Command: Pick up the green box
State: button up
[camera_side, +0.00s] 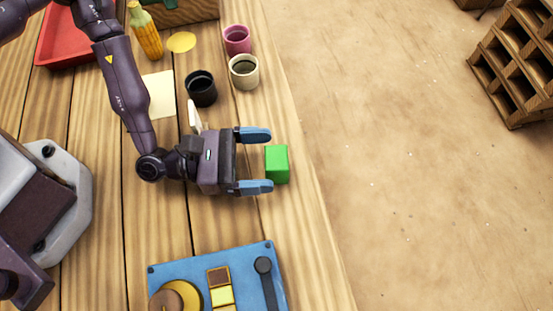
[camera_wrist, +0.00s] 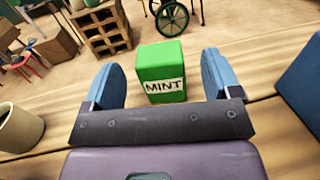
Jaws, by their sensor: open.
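The green box (camera_side: 277,164) stands upright on the wooden table near its right edge in the side view. In the wrist view the green box (camera_wrist: 162,72) shows a white label reading "MINT". My gripper (camera_side: 257,161) is open, with its two blue fingers apart. In the side view the box is at the fingertips, mostly just beyond them. In the wrist view the box appears in the gap between the fingers of my gripper (camera_wrist: 163,80), with space on both sides. I cannot tell how far it reaches between the fingers.
A blue panel (camera_side: 207,258) with blocks and a lever lies at the front. A black cup (camera_side: 201,89), a cream cup (camera_side: 243,72) and a pink cup (camera_side: 237,39) stand behind my gripper. The table edge is close beyond the box.

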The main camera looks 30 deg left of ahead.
aim_at(287, 157)
jog(key=x, duration=0.4)
jog(key=shift+w+d, duration=0.2)
jog(key=shift+d, duration=0.05)
jog(key=shift+c, duration=0.2)
jog(key=c, duration=1)
jog(key=shift+r, duration=0.1)
